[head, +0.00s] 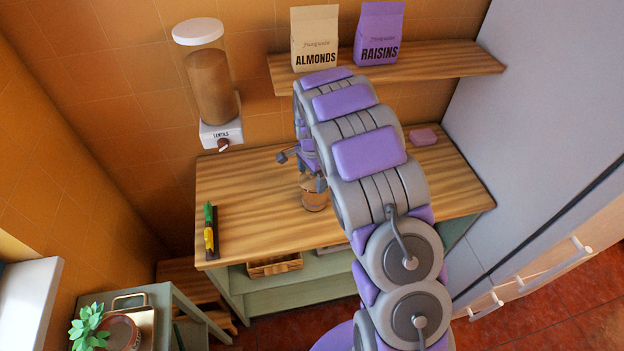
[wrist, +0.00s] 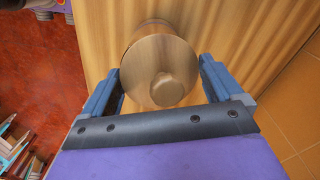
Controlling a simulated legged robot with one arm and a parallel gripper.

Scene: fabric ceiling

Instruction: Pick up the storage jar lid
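The storage jar (head: 314,203) stands on the wooden counter, partly hidden by my gripper (head: 305,168) in the head view. The two blue fingers of my gripper (wrist: 160,78) are spread wide, one on each side of the lid's near part. Whether either fingertip touches the rim cannot be told. The jar body (wrist: 153,26) is mostly hidden behind the lid.
The wooden counter (head: 250,215) has free room left of the jar. A dark rack with green and yellow items (head: 210,230) stands at its left end. A lentils dispenser (head: 210,85) hangs on the wall. A shelf (head: 430,65) holds almonds (head: 315,40) and raisins (head: 379,35) bags.

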